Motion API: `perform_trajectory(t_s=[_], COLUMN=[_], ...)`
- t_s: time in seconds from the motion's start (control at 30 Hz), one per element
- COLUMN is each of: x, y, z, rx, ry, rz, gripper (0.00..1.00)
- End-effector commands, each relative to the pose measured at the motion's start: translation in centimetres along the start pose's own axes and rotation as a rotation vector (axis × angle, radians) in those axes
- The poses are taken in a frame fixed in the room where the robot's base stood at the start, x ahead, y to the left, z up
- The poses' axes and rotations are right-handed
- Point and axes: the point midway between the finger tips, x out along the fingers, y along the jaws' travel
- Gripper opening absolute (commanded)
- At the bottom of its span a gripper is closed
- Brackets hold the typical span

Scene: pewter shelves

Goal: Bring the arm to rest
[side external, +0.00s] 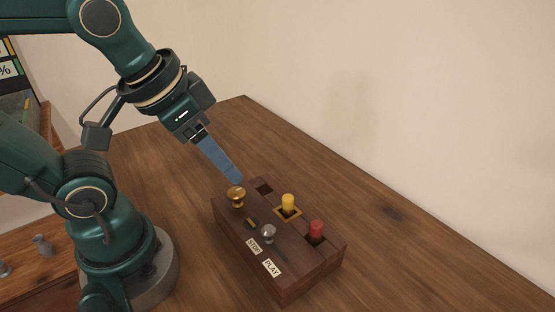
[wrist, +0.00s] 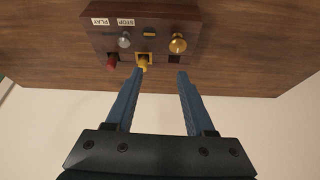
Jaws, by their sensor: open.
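My gripper (side external: 232,175) is above the back left part of a dark wooden box, its blue fingers pointing down and to the right. In the wrist view the two fingers of my gripper (wrist: 160,75) are apart, with nothing between them. The box (wrist: 210,25) carries a brass knob (side external: 236,194), a silver knob (side external: 268,232), a yellow peg (side external: 288,202) in a yellow-framed hole and a red peg (side external: 317,229). A third square hole (side external: 264,187) looks empty. Labels on the box read STOP (side external: 254,246) and PLAY (side external: 272,267).
The box stands on a brown wooden table (side external: 410,265). The table is clear to the right of the box. A pale wall (side external: 400,80) rises behind it. A lower wooden surface (side external: 35,270) with small grey objects (side external: 42,244) is at the left.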

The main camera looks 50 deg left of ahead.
Motion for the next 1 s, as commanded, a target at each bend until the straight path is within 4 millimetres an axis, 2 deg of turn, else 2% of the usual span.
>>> perform_trajectory(t_s=[0.2,1.0], x=[0.58,0.59], y=[-0.2,-0.19], z=[1.27,1.3], rx=[-0.047,-0.046], ry=[0.05,0.048], rz=[-0.008,-0.007], gripper=[0.54,0.54])
